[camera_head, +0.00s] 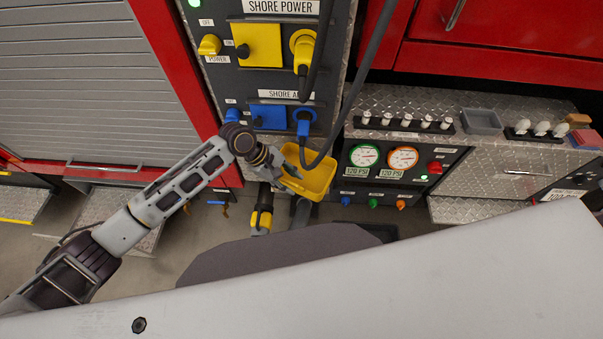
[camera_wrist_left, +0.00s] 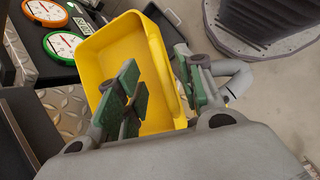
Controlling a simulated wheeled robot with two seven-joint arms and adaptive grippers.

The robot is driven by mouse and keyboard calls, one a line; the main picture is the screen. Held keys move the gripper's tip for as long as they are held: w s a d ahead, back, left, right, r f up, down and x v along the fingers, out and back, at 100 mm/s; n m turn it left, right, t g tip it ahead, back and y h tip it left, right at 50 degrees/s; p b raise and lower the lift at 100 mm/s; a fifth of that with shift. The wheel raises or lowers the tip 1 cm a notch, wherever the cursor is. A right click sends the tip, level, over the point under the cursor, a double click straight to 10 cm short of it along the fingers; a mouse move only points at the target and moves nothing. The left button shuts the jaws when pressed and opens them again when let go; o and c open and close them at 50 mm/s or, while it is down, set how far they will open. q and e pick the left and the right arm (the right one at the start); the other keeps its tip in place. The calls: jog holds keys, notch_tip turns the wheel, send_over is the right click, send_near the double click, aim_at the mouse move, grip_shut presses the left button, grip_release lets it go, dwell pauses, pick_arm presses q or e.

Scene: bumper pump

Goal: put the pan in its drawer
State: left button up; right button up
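The pan is a yellow, open, rectangular tray (camera_head: 308,172), seen below the blue shore air plug. It is tilted, and no support shows under it. My left gripper (camera_head: 284,172) is at the pan's left side. In the left wrist view, the green-padded fingers (camera_wrist_left: 160,85) straddle one side wall of the pan (camera_wrist_left: 108,50), one inside and one outside. They look closed on that wall, though the contact is partly hidden. The pan looks empty apart from the finger. I cannot single out its drawer. My right gripper is not in view.
A cable (camera_head: 350,95) hangs beside the pan. The gauge panel (camera_head: 383,172) with its knobs is close on the right, below a diamond-plate ledge (camera_head: 400,103). A yellow and black fitting (camera_head: 262,211) and a grey pipe (camera_wrist_left: 238,76) are near the pan. Grey floor lies below.

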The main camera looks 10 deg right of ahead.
pick_arm(q)
jog(key=shift+x, duration=2.25)
grip_shut()
